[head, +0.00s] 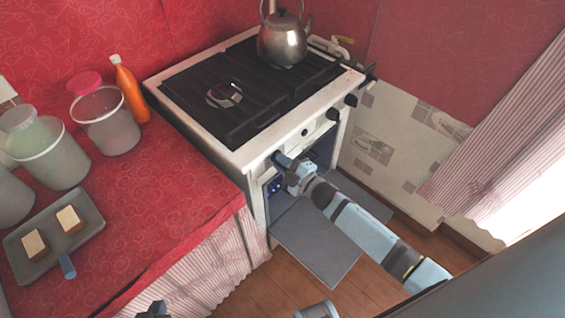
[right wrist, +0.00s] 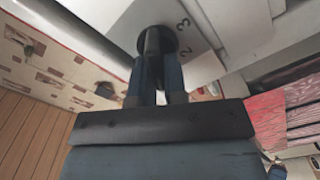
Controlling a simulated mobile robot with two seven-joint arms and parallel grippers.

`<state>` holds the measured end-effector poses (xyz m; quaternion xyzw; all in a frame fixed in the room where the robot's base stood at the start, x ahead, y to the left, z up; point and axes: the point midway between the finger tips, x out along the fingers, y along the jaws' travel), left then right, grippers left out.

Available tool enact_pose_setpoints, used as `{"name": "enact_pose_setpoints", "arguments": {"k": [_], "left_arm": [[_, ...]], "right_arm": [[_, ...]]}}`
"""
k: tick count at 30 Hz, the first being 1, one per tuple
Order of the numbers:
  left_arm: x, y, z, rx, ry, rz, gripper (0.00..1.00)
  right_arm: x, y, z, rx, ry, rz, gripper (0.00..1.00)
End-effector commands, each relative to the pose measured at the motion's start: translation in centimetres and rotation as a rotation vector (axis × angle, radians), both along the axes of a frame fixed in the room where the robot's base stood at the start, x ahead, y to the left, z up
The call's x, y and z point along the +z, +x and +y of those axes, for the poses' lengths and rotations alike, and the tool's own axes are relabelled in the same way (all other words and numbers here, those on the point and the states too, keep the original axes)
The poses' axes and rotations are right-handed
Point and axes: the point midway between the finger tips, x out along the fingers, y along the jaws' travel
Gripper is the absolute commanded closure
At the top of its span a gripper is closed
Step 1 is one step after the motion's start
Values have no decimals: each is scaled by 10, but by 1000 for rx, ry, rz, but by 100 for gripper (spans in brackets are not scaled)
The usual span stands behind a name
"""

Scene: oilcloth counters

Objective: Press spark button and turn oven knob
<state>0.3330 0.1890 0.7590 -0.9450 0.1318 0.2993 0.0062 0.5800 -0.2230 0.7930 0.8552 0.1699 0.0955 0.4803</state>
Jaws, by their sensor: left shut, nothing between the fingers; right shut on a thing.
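The white stove (head: 232,160) stands in a corner with dark knobs along its front panel. My right gripper (head: 281,159) is at the left end of that panel. In the right wrist view its two blue fingers (right wrist: 157,75) are shut on the black oven knob (right wrist: 155,42), with the digits 2 and 3 printed beside it. A small dark round piece (head: 305,132), possibly the spark button, sits just right of it on the panel. My left gripper (head: 151,309) is shut and empty at the bottom edge of the head view, partly cut off.
The oven door (head: 315,240) hangs open below my right arm. A kettle (head: 284,40) stands on the stove's back right. The red counter (head: 150,200) at left holds a tray (head: 30,262), lidded containers (head: 105,122) and an orange bottle (head: 130,88).

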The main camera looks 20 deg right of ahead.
Motion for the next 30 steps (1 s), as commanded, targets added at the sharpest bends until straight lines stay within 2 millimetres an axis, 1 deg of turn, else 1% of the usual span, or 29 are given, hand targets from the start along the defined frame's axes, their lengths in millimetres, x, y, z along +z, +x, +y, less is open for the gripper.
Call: {"name": "enact_pose_setpoints", "arguments": {"k": [16,17,18,19,20,27,30], "left_arm": [[-1,0,-1,2,-2,3,100],[-1,0,-1,2,-2,3,100],[-1,0,-1,2,-2,3,100],[-1,0,-1,2,-2,3,100],[-1,0,-1,2,-2,3,100],[-2,0,0,1,-1,3,100],[-2,0,0,0,1,3,100]], "right_arm": [[-1,-1,0,1,-23,-8,100],[-1,-1,0,1,-23,-8,83],[-1,-1,0,1,-23,-8,74],[-1,0,0,1,-23,-8,67],[-1,0,0,1,-23,-8,62],[0,0,0,1,-23,-8,62],[-1,-4,-2,1,-23,-8,62]]}}
